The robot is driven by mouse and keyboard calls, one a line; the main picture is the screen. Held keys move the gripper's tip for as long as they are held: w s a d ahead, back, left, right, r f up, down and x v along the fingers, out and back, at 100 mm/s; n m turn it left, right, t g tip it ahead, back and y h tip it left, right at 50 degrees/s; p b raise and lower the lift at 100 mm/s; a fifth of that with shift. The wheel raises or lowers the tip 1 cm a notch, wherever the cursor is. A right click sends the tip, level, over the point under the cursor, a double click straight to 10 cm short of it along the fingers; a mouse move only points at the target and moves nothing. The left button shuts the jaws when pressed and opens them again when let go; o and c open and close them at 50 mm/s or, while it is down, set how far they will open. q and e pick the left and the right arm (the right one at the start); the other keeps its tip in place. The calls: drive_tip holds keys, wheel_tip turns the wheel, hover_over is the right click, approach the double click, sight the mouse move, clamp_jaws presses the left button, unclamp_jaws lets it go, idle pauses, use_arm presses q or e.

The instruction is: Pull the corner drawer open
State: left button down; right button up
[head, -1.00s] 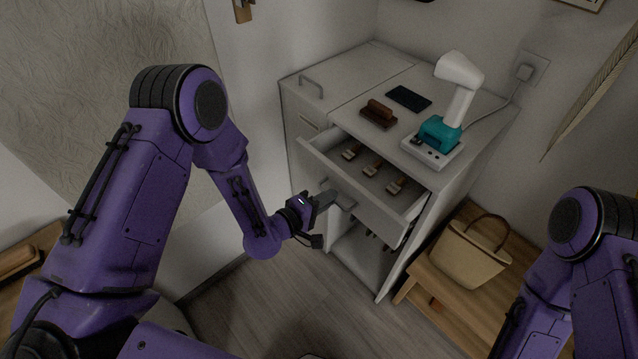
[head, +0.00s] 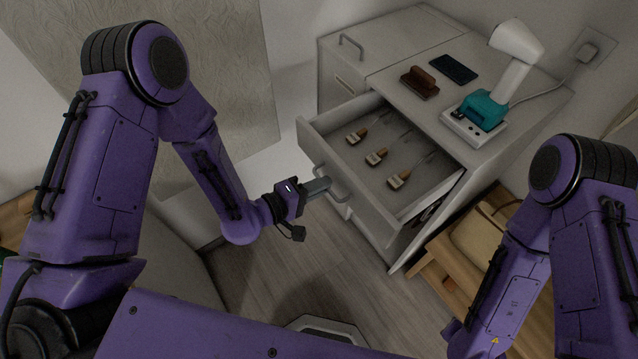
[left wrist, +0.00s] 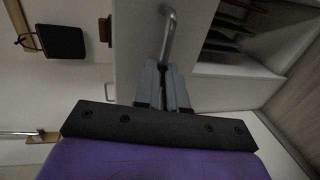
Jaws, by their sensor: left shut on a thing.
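The corner drawer (head: 345,205) of the white cabinet is pulled well out in the head view, and its inside shows. Several brushes with wooden handles (head: 376,157) lie in it. My left gripper (head: 322,187) is shut on the drawer's handle (head: 334,184) at its front face. In the left wrist view the metal bar handle (left wrist: 168,38) runs into the grey fingers (left wrist: 166,84). My right arm shows at the right of the head view, but its gripper cannot be made out.
On the cabinet top (head: 440,92) are a brown block-like brush (head: 420,82), a dark flat slab (head: 453,69) and a white and teal device (head: 484,110) with a cord. A wooden bench with a tan bag (head: 483,238) stands right of the cabinet. Floor is free before the drawer.

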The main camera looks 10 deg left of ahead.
use_arm(q)
drive_tip(key=c, duration=1.2)
unclamp_jaws()
drive_tip(key=shift+s+a, duration=0.1)
drive_tip(key=b+v, duration=0.2)
drive_tip(key=v, duration=0.8)
drive_tip(key=shift+s+a, duration=0.1)
